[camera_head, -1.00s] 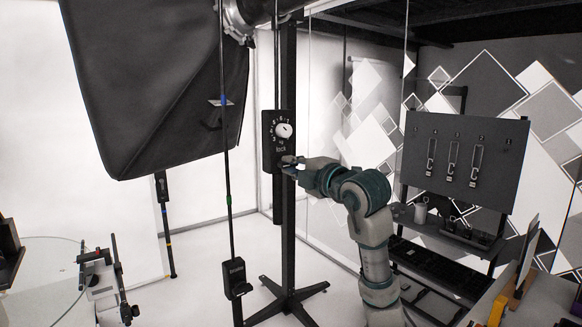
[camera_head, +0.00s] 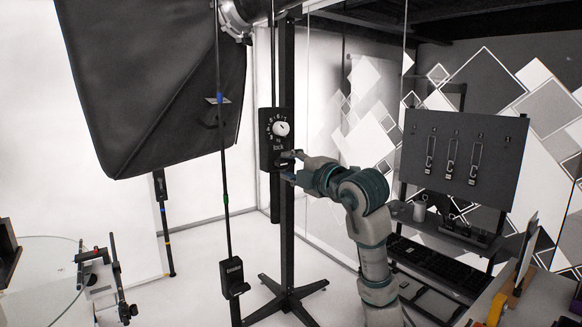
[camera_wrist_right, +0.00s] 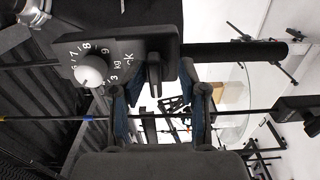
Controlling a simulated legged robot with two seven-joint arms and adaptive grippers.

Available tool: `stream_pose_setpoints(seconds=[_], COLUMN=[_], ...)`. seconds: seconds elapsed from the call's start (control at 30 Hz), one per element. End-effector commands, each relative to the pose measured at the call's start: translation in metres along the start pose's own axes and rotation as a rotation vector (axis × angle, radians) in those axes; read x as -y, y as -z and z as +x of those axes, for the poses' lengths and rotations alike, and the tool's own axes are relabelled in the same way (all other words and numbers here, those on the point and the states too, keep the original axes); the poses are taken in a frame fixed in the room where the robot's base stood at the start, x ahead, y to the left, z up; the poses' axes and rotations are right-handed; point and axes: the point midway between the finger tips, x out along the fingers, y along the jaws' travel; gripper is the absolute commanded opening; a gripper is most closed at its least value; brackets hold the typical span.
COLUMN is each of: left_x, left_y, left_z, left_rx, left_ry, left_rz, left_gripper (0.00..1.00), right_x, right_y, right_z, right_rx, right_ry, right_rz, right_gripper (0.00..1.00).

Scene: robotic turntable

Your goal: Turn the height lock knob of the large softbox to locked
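The large softbox (camera_head: 150,85) hangs at the upper left of the head view, beside a black upright stand (camera_head: 288,60). A black control panel (camera_head: 265,140) with a white dial (camera_head: 280,128) is on the stand. In the right wrist view, the panel shows the white numbered dial (camera_wrist_right: 90,68) and a black height lock knob (camera_wrist_right: 153,72) beside partly visible lock lettering. My right gripper (camera_head: 288,167) is open at the panel's lower part. In the right wrist view, its fingers (camera_wrist_right: 158,95) stand apart, with the knob ahead between them; contact is unclear. My left gripper is out of view.
A thin pole with a black box (camera_head: 232,277) stands left of the main stand, whose feet (camera_head: 290,297) spread on the floor. A tool board (camera_head: 463,155) and shelves are at the right. A table edge with equipment (camera_head: 103,275) is at the lower left.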

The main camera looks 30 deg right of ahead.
Motion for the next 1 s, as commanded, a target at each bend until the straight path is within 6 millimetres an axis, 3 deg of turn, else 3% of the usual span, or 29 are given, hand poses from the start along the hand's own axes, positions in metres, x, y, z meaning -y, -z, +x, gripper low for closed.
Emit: stream_pose_setpoints(seconds=[0.17, 0.4, 0.6, 1.0], left_x=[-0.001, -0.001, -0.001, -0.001], left_y=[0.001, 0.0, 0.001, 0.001], left_z=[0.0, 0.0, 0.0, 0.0], left_rx=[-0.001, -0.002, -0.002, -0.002], left_ry=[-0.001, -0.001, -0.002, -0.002], left_rz=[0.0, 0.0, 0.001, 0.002], left_gripper=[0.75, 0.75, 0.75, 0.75], right_x=[0.001, -0.001, -0.001, 0.0], right_y=[-0.001, 0.0, 0.001, 0.002], right_z=[-0.02, -0.078, -0.111, -0.123], right_rx=[0.002, 0.003, 0.001, 0.0], right_ry=[-0.001, -0.005, -0.005, -0.002], right_rz=[-0.002, -0.003, -0.001, -0.001], right_gripper=[0.39, 0.39, 0.39, 0.39])
